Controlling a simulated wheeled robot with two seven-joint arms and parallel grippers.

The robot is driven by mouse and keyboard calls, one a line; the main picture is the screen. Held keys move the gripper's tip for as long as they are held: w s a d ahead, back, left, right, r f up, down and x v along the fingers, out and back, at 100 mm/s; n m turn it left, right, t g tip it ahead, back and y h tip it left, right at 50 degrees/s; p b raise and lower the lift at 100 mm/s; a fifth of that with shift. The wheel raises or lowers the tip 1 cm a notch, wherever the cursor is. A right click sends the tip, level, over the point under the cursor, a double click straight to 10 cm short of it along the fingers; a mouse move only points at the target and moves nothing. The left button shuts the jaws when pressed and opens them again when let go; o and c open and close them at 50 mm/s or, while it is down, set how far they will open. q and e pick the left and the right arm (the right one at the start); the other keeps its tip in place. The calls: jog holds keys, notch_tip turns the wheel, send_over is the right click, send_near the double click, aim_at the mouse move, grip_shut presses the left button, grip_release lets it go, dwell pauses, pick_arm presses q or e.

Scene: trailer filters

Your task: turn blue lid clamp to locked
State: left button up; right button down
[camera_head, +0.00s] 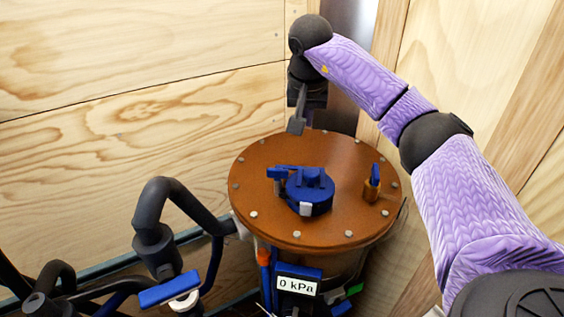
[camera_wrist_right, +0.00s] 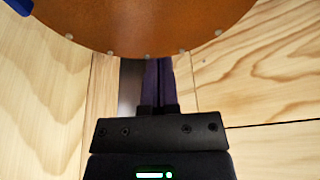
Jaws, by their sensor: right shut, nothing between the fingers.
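The blue lid clamp (camera_head: 307,190) sits in the middle of the round brown lid (camera_head: 270,222). It has a blue arm pointing left and a small white tab at its front. My right gripper (camera_head: 296,124) is at the back edge of the lid, behind the clamp and apart from it, with its fingers pointing down. In the right wrist view the gripper (camera_wrist_right: 158,62) is shut and empty, with the lid's rim (camera_wrist_right: 155,45) just beyond the fingertips. A bit of blue shows at that view's top left corner; I cannot tell which part it is. My left gripper is not in view.
A small blue-handled brass valve (camera_head: 372,184) stands on the lid's right side. A gauge reading 0 kPa (camera_head: 298,284) is on the front of the vessel. Black pipes with a blue handle (camera_head: 169,289) stand at lower left. Wooden walls (camera_head: 130,120) close off the back and right.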

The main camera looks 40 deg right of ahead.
aim_at(299, 172)
jog(key=x, duration=1)
jog(key=shift+s+a+r, duration=0.2)
jog(key=shift+s+a, duration=1)
jog(key=shift+s+a+p, duration=0.15)
jog(key=shift+p, duration=0.15)
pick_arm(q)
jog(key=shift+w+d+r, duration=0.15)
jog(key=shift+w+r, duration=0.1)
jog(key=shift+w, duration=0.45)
pick_arm(e)
jog(key=shift+f, duration=0.1)
